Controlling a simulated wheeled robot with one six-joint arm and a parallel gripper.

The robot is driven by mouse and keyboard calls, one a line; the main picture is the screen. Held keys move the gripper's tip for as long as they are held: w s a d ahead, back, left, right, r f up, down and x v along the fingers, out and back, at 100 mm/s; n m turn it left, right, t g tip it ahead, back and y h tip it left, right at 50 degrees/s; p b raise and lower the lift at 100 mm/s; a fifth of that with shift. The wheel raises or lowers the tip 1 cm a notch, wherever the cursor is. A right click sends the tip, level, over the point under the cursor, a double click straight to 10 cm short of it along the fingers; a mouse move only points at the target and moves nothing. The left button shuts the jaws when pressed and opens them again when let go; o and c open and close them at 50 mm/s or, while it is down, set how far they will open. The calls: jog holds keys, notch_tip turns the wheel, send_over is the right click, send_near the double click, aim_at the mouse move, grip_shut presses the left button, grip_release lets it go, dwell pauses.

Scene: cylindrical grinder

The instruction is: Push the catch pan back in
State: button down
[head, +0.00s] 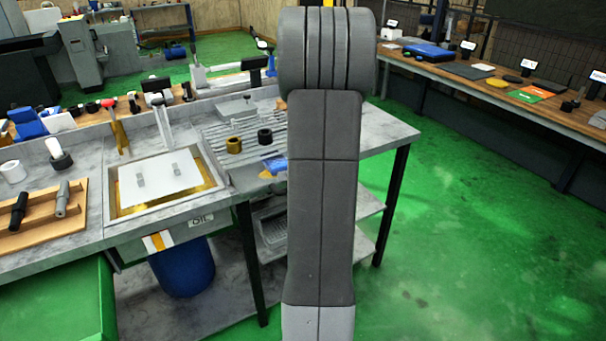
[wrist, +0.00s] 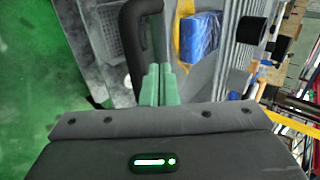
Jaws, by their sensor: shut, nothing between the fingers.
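In the wrist view, a grey pan (wrist: 208,78) with a yellow patch and a blue block (wrist: 200,38) lies just past my fingers; I take it to be the catch pan. A dark curved handle (wrist: 133,42) arches at its near side. My gripper (wrist: 159,75) has its green fingers together and empty, close beside the handle; I cannot tell whether they touch it. In the head view, the blue block (head: 275,166) shows beside my arm at the slatted bench end. My arm hides most of the pan and my gripper there.
The slatted rack (head: 222,136) bears black and yellow rings. Left of it is a framed oil tray (head: 165,180) marked OIL. A lower shelf holds a grey basket (head: 272,231). A blue drum (head: 183,268) stands below. Green floor (head: 470,200) is clear to the right.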

jog(key=shift+x, duration=1.55)
jog(key=shift+w, duration=0.1)
jog(key=w+a+p, duration=0.1)
jog(key=w, duration=0.1)
jog(key=w+a+p, duration=0.1)
jog(key=w+a, duration=0.1)
jog(key=w, duration=0.1)
jog(key=w+a+p, duration=0.1)
jog(key=w+a, duration=0.1)
jog(key=shift+w+a, duration=0.1)
jog(key=shift+w, duration=0.15)
jog(key=shift+r, duration=0.1)
